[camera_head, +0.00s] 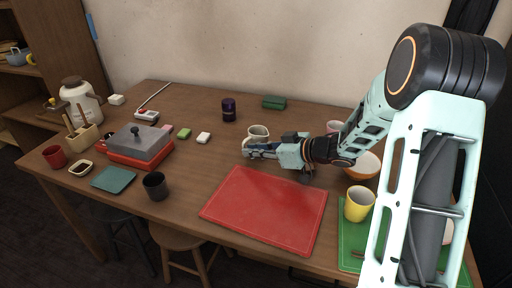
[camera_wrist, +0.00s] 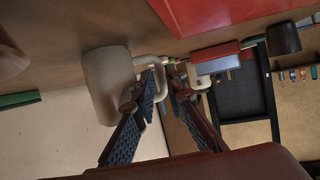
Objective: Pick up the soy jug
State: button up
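The cream-coloured jug (camera_head: 258,132), which I take to be the soy jug, stands on the wooden table near the back middle. In the wrist view its rounded body (camera_wrist: 106,82) is left of my fingers, and its loop handle (camera_wrist: 153,60) reaches towards the fingertips. My gripper (camera_head: 250,150) is low over the table, just in front of the jug in the head view. In the wrist view my gripper (camera_wrist: 165,78) has its two fingers apart, with a narrow gap at the tips by the handle. Contact with the handle cannot be made out.
A red board (camera_head: 265,211) lies in front of my gripper. A dark purple can (camera_head: 229,110) and a green box (camera_head: 274,102) stand behind. A yellow mug (camera_head: 358,204) and an orange bowl (camera_head: 365,165) are at right. A grey-lidded red dish (camera_head: 140,145) is at left.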

jog(key=b+x, duration=0.1)
jog(key=x, duration=0.2)
jog(key=shift+w+a+f, duration=0.2)
jog(key=shift+a, duration=0.15)
jog(key=shift+r, duration=0.1)
jog(key=shift+c, duration=0.6)
grip_shut()
jog(key=shift+r, duration=0.15)
